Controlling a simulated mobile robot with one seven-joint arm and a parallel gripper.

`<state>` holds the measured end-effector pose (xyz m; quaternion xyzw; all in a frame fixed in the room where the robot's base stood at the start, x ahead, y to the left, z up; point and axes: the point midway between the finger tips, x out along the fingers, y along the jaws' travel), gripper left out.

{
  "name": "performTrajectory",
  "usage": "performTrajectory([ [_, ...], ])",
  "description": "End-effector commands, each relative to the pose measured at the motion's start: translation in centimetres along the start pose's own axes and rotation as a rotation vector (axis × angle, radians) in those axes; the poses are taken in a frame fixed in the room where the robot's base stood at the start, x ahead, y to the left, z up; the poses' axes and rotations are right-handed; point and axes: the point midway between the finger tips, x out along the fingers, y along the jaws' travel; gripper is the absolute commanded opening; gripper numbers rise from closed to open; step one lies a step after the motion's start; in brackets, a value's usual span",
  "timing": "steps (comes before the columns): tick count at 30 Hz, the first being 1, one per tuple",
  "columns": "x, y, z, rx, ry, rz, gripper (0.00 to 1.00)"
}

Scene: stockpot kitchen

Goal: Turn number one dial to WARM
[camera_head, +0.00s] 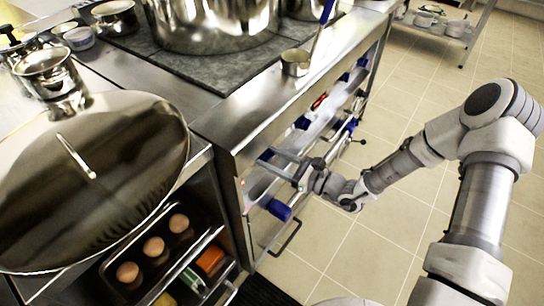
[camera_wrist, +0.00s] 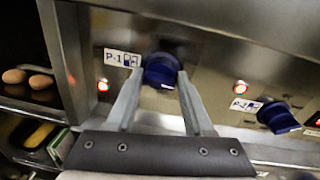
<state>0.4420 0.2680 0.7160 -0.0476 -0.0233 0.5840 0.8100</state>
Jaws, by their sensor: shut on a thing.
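The number one dial (camera_wrist: 163,69) is a blue knob on the steel front panel, beside a white label reading P-1 (camera_wrist: 122,58) in the wrist view. My gripper (camera_wrist: 159,76) has one finger on each side of the knob and is shut on it. In the head view my gripper (camera_head: 268,160) reaches the stove front from the right, and the dial is mostly hidden by the fingers. The knob's pointer and any WARM mark cannot be read.
A second blue dial (camera_wrist: 278,117) sits to the right, with a red light (camera_wrist: 241,87). A small saucepan (camera_head: 295,62) stands near the stove's front edge, its handle sticking up. Below the front are a blue cylinder (camera_head: 279,209) and a dark handle (camera_head: 286,239).

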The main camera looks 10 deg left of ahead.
Motion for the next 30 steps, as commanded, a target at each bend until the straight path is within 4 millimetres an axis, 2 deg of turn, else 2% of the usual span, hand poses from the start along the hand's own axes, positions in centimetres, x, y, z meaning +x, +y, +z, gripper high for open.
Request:
performTrajectory([
  [18, -0.04, -0.16, 0.05, -0.532, 0.039, -0.008, 0.0],
  [30, -0.07, -0.22, 0.14, -0.688, 0.05, -0.012, 0.0],
])
